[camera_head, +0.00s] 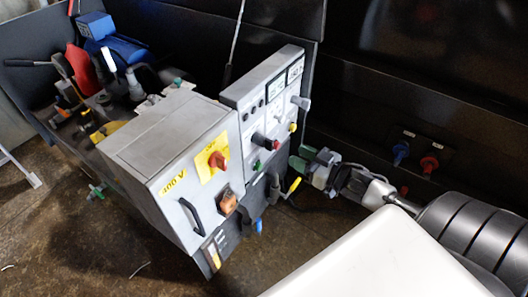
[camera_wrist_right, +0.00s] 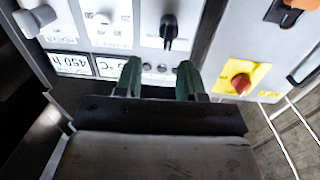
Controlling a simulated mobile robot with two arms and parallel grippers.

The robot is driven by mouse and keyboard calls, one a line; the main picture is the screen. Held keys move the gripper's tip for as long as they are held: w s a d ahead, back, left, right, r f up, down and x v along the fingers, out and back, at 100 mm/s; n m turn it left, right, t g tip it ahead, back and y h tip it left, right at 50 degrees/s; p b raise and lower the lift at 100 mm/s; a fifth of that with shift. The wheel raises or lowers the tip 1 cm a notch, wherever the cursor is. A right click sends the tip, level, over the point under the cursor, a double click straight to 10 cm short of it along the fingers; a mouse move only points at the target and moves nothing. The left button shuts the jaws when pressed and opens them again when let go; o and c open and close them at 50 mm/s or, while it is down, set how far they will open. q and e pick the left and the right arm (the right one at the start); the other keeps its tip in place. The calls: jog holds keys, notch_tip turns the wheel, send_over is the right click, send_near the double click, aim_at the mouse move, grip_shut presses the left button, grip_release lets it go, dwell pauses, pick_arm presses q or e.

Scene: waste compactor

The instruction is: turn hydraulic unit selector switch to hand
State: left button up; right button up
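The grey control panel (camera_head: 268,105) stands upright on the right side of the hydraulic unit and carries several knobs. In the right wrist view it appears upside down. I cannot read which label marks the hydraulic selector. My right gripper (camera_head: 306,160) is beside the panel's lower right. Its green fingers (camera_wrist_right: 160,76) are apart with nothing between them, and no contact with a knob shows. My left gripper is out of view.
A grey cabinet (camera_head: 165,140) with a red rotary switch (camera_head: 217,160) on a yellow plate adjoins the panel. A dark wall (camera_head: 400,110) with blue and red couplings stands behind my right arm. Open brown floor (camera_head: 90,245) lies at the front left.

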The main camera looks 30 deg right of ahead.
aim_at(264, 138)
jog(key=shift+y, duration=0.4)
jog(key=x, duration=0.3)
jog(key=r+b+x, duration=0.1)
jog(key=x, duration=0.3)
jog(key=b+x, duration=0.1)
jog(key=x, duration=0.3)
jog(key=shift+a+r, duration=0.3)
jog(key=shift+a, duration=0.15)
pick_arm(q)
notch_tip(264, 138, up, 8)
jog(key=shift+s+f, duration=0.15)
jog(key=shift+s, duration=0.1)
